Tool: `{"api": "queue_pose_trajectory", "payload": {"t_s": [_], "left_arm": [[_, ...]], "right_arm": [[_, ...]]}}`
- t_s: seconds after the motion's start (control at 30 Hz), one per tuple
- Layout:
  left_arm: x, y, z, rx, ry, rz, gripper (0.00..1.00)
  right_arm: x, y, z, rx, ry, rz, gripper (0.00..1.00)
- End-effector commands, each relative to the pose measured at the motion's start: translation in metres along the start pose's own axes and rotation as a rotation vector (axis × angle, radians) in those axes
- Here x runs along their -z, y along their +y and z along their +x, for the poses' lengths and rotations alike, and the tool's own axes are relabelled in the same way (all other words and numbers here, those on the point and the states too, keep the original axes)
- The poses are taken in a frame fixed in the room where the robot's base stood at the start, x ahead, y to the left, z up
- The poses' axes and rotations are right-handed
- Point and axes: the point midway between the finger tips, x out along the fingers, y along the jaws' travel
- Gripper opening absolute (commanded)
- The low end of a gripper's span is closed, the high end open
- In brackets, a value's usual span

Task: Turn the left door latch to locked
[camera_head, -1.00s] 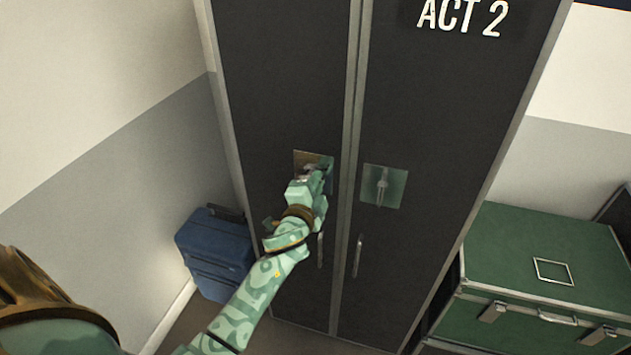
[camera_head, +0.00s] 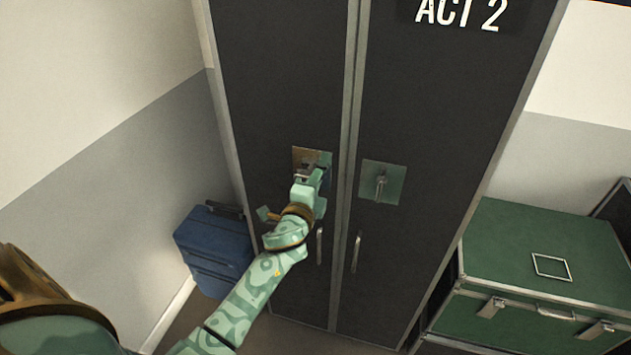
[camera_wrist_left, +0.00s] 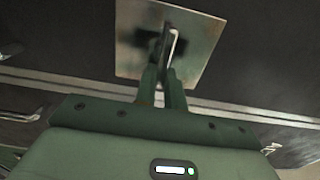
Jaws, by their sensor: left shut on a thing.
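The left door latch (camera_head: 312,157) is a square metal plate with a small turning lever on the left dark wardrobe door (camera_head: 285,60). My left gripper (camera_head: 309,174) is at this plate and covers its lower part in the head view. In the left wrist view, the latch plate (camera_wrist_left: 195,30) fills the top middle, and my left gripper's fingers (camera_wrist_left: 165,75) are shut on the latch lever (camera_wrist_left: 172,48). The lever's exact angle is partly hidden by the fingers. My right gripper is not in view.
The right door has a similar latch plate (camera_head: 382,182) with its lever near upright. Bar handles (camera_head: 356,254) sit below the latches. A blue suitcase (camera_head: 212,255) stands at lower left, and a green trunk (camera_head: 540,240) stands at right.

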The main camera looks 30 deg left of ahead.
Motion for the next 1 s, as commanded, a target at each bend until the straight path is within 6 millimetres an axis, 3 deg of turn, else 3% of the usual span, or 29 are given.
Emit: {"api": "queue_pose_trajectory", "payload": {"t_s": [0.1,0.13,0.2,0.57,0.73,1.0], "left_arm": [[-0.002,0.003,0.000,-0.005,-0.004,0.006,0.00],[-0.002,0.003,0.000,-0.005,-0.004,0.005,0.19],[-0.002,0.002,0.000,-0.004,-0.003,0.005,0.33],[0.000,0.001,-0.007,-0.002,-0.001,0.001,0.33],[0.000,0.002,-0.039,-0.003,-0.001,-0.001,0.33],[-0.001,0.004,-0.114,-0.006,-0.003,0.000,0.33]], "right_arm": [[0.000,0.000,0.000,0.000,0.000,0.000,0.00],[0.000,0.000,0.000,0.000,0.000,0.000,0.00],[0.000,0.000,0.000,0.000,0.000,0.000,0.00],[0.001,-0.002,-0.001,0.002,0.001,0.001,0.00],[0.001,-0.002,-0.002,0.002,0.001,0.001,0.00],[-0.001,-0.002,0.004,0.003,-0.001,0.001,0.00]]}}
